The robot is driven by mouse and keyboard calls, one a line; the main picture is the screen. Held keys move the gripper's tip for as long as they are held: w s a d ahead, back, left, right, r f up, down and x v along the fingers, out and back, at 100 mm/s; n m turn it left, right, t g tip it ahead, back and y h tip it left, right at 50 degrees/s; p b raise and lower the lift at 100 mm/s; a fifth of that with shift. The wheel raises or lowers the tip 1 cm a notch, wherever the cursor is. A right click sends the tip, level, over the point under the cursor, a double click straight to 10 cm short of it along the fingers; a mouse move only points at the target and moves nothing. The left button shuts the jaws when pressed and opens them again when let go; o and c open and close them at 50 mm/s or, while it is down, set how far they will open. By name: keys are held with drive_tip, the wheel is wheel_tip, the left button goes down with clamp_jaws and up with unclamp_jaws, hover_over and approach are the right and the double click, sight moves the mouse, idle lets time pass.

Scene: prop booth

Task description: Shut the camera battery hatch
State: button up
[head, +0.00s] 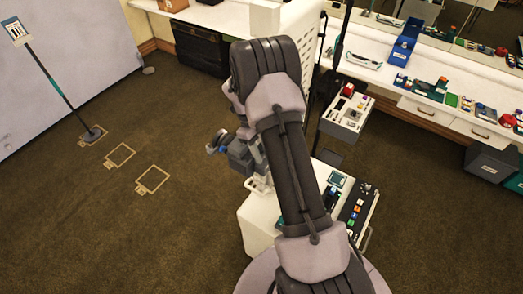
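I cannot make out a camera or its battery hatch in the head view; my arm covers part of the white cart top (257,211) where small items lie. My gripper (262,185) is small and partly hidden behind my forearm, pointing down at the cart's far left edge. Whether its fingers are apart or closed, or touch anything, does not show. A dark item (330,198) and a small teal-screened item (337,180) lie on the cart to the right of my arm; I cannot tell whether either is the camera.
A black panel with coloured buttons (357,205) is on the cart's right side. A smaller white cart (345,118) stands behind. A long white counter (440,98) with many small items runs along the back right. Brown carpet (120,235) at left is open, with a sign stand (62,90).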

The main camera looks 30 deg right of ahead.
drive_tip(key=shift+w+r, duration=0.2)
drive_tip(key=shift+r, duration=0.1)
drive_tip(key=b+v, duration=0.2)
drive_tip(key=v, duration=1.4)
drive_tip(key=shift+r, duration=0.4)
